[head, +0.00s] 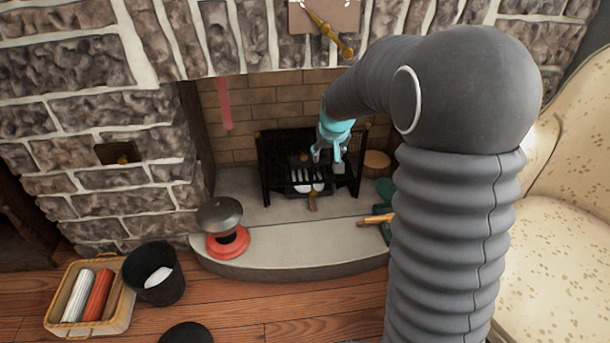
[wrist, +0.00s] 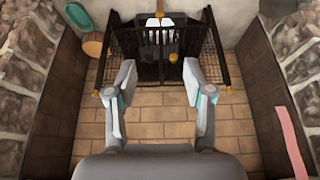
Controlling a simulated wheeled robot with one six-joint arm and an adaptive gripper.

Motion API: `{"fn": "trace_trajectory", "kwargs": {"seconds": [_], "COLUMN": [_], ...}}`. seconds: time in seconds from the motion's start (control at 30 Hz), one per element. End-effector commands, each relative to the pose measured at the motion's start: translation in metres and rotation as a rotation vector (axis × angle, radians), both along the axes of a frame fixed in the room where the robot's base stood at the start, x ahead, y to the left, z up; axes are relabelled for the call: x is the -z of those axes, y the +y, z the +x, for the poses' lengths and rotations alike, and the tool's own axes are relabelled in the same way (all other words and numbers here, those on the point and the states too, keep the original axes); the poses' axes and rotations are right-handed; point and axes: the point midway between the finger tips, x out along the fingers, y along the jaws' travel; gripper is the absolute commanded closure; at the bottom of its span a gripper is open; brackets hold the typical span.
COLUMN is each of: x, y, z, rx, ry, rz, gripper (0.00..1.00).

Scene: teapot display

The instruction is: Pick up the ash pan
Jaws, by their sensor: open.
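The ash pan (head: 304,188) appears to be the low dark tray with pale contents and a brown handle, at the front foot of the black fire grate (head: 266,172). In the wrist view the pale contents and handle of the ash pan (wrist: 160,21) show at the top, beyond the grate (wrist: 122,50). The grate bars hide much of the pan. My gripper (head: 328,155) is over the grate in the head view. In the wrist view my gripper (wrist: 158,80) has its fingers spread wide, with nothing between them. It does not hold the pan.
Brick fireplace walls close in on both sides. A cut log (head: 377,162) stands right of the grate. A red-based pot (head: 228,243) stands on the left of the hearth (head: 300,252). A black bucket (head: 155,275) and a basket (head: 124,316) are on the floor.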

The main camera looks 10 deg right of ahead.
Motion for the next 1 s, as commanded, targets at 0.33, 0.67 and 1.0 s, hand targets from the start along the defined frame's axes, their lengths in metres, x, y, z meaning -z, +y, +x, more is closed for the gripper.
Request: {"fn": "trace_trajectory", "kwargs": {"seconds": [0.33,0.67,1.0], "x": [0.138,0.258,0.305], "y": [0.001,0.002,0.002], "z": [0.094,0.135,0.148], "rx": [-0.001,-0.001,-0.001], "ry": [0.028,0.040,0.043], "rz": [0.000,0.001,0.001], "gripper": [0.48,0.48,0.48]}}
